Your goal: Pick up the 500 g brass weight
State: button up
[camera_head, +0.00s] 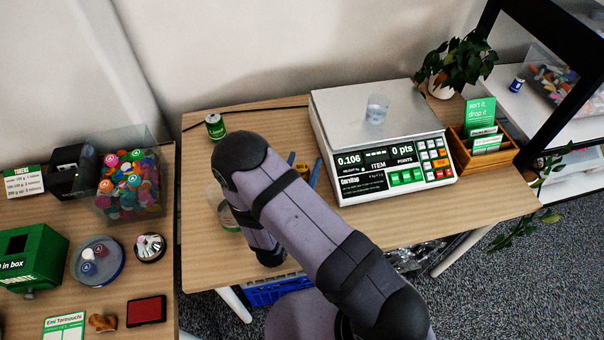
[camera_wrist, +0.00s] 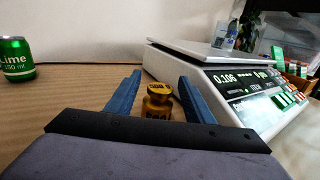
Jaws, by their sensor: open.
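The brass weight (camera_wrist: 157,101) stands upright on the wooden table between the two blue fingers of my gripper (camera_wrist: 160,98) in the wrist view. The fingers are open, with a gap to the weight on both sides. The weight is a little beyond the gripper's dark crossbar, which hides its lower part. In the head view only a small part of the weight (camera_head: 303,170) shows beside the blue fingers of my gripper (camera_head: 303,168); my arm covers the rest.
A white scale (camera_head: 383,150) stands close on the right, reading 0.106, with a clear cup (camera_head: 377,109) on its plate. A green lime can (camera_head: 215,126) stands to the left. A round tin (camera_head: 228,217) is partly behind my arm. A card holder (camera_head: 480,150) stands right of the scale.

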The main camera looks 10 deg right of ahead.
aim_at(304, 163)
jog(key=shift+x, duration=1.5)
jog(key=shift+c, duration=0.6)
jog(key=shift+r, duration=0.1)
grip_shut()
notch_tip(304, 163, up, 10)
